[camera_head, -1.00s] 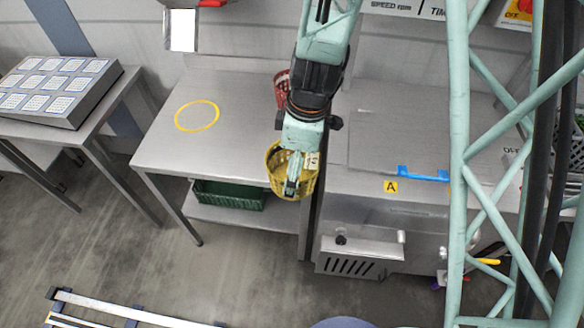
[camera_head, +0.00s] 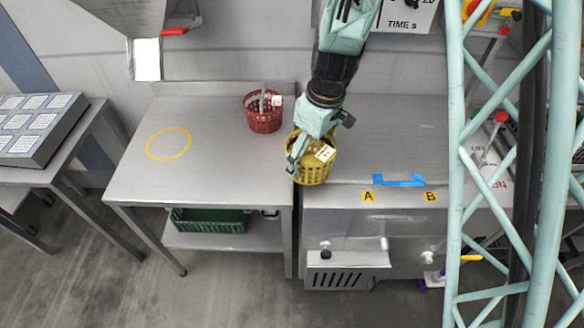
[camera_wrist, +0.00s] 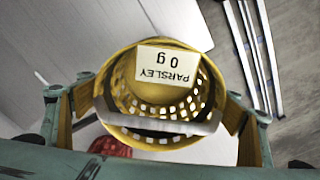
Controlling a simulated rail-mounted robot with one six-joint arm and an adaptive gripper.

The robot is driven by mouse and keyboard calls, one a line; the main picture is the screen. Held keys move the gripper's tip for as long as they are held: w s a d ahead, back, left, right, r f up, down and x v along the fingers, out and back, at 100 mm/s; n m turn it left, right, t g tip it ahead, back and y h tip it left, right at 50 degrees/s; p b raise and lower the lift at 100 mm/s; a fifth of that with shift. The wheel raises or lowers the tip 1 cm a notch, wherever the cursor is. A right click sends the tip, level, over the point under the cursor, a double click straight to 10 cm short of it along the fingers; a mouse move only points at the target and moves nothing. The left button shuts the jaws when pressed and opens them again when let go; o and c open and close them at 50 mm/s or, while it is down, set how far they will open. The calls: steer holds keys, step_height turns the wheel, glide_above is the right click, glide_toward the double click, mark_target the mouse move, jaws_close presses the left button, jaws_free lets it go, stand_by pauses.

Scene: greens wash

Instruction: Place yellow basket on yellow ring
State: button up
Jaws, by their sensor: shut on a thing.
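The yellow basket (camera_head: 316,166) is a perforated round basket with a white label. In the wrist view the yellow basket (camera_wrist: 130,62) fills the middle, and its label reads PARSLEY 0 g. My gripper (camera_head: 297,164) is shut on the basket and holds it around the gap between the steel table and the machine on the right. In the wrist view the fingers of my gripper (camera_wrist: 158,118) lie at both sides of the basket, across its handle. The yellow ring (camera_head: 150,153) is a flat bare outline on the left part of the steel table, to the left of the basket.
A red basket (camera_head: 263,118) stands on the table's back right, between ring and yellow basket. The steel table (camera_head: 215,180) is otherwise clear. A green crate (camera_head: 208,220) sits on the lower shelf.

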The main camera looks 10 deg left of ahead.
steer(key=w+d+m, duration=0.2)
steer(key=d, duration=0.1)
steer(key=w+d+m, duration=0.2)
steer(key=w+d, duration=0.1)
steer(key=d, duration=0.1)
steer(key=w+d+m, duration=0.1)
steer(key=w+d, duration=0.1)
steer(key=d, duration=0.2)
steer(key=shift+w+r+m, duration=0.4)
steer(key=w+d+m, duration=0.1)
steer(key=d+m, duration=0.1)
steer(key=d, duration=0.2)
steer(key=w+d+m, duration=0.1)
steer(key=w+d, duration=0.1)
steer(key=d, duration=0.2)
steer(key=w+d+r+m+h, duration=0.1)
steer(key=w+d+m, duration=0.1)
steer(key=d, duration=0.2)
steer(key=shift+w+m+t, duration=0.1)
steer(key=shift+m+t, duration=0.2)
steer(key=shift+t, duration=0.1)
steer(key=shift+a, duration=0.2)
